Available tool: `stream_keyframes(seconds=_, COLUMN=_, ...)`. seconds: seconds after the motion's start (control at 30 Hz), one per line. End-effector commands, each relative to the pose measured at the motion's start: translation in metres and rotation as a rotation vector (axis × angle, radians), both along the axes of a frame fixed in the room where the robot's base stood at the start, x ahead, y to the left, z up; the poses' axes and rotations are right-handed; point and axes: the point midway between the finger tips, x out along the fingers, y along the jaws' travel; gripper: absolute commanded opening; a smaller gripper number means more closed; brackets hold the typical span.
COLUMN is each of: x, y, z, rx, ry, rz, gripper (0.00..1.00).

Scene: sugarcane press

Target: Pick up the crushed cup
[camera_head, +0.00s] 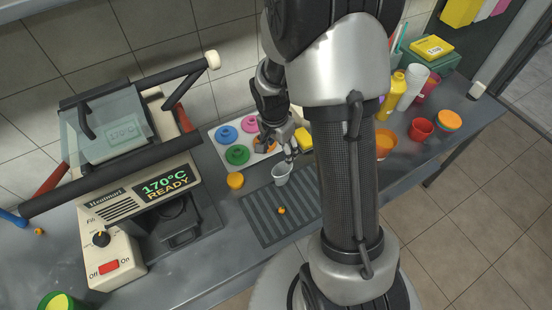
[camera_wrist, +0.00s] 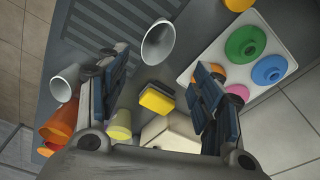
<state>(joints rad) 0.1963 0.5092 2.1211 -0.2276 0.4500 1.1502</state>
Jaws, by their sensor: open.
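A white cup (camera_head: 282,174) stands at the back edge of the grey ribbed mat (camera_head: 262,225). It also shows in the wrist view (camera_wrist: 157,42) near the top, its rim looking oval. I cannot tell for sure that it is crushed. My gripper (camera_head: 288,150) is just above and behind this cup, partly overlapping its rim in the head view. In the wrist view my gripper (camera_wrist: 162,70) has its fingers apart with nothing between their pads, and the cup lies beyond the fingertips.
A white tray with coloured lids (camera_head: 237,154) is behind the mat. A yellow sponge (camera_wrist: 156,99) lies near the gripper. A press reading 170°C READY (camera_head: 165,187) stands left.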

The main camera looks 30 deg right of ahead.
Motion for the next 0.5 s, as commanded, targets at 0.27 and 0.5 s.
stream_keyframes(seconds=0.27, x=0.002, y=-0.006, z=-0.061, rx=0.001, ry=0.005, rz=0.000, gripper=0.60)
stream_keyframes(seconds=0.5, x=0.004, y=-0.011, z=-0.104, rx=0.001, ry=0.004, rz=0.000, gripper=0.60)
